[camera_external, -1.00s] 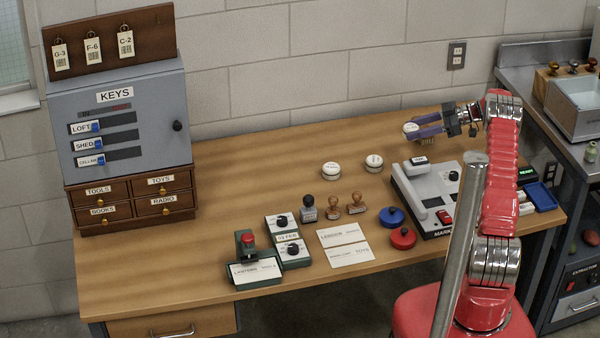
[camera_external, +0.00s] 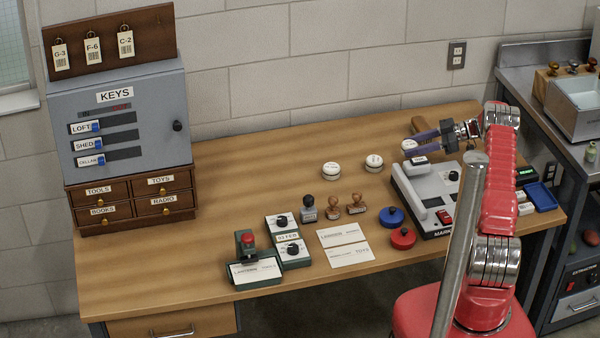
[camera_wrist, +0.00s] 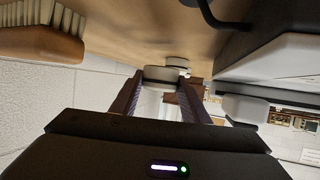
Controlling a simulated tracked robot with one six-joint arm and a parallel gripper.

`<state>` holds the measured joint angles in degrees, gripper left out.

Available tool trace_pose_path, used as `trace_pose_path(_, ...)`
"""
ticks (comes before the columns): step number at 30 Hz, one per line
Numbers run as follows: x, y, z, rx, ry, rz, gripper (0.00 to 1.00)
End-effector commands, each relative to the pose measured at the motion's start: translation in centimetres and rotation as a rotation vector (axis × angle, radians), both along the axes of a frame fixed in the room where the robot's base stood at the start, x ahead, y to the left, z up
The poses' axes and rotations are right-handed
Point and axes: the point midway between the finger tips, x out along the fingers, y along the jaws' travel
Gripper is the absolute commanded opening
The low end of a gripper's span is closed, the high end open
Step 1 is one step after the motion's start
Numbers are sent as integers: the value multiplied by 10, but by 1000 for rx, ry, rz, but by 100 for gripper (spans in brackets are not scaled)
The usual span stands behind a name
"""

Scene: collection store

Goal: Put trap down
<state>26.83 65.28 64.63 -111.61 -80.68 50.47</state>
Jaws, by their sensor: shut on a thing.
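The trap (camera_external: 408,144) is a small round white disc with dark marks on top. My gripper (camera_external: 414,146), with purple fingers, is shut on it near the back right of the desk, behind the white and grey marking machine. In the wrist view the trap (camera_wrist: 163,74) sits between the fingertips of my gripper (camera_wrist: 164,83), close to the desk top. I cannot tell whether it touches the wood. Two similar white discs stand on the desk to the left, one nearer (camera_external: 374,163) and one farther (camera_external: 330,169).
A wooden brush (camera_wrist: 40,32) lies close to the gripper, at the desk's back. The marking machine (camera_external: 408,197) stands just in front. Stamps (camera_external: 333,208), ink pads (camera_external: 402,238) and cards (camera_external: 346,246) occupy the front middle.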

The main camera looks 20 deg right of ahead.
Motion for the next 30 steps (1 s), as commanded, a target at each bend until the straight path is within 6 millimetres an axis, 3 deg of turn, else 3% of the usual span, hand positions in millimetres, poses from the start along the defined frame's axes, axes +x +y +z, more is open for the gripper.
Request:
trace_pose_path(9,0,0,-34,1,2,-1,20)
trace_pose_path(21,0,0,-38,0,1,0,20)
trace_pose_path(22,0,0,-37,0,1,0,44)
trace_pose_path(30,0,0,-37,0,1,0,60)
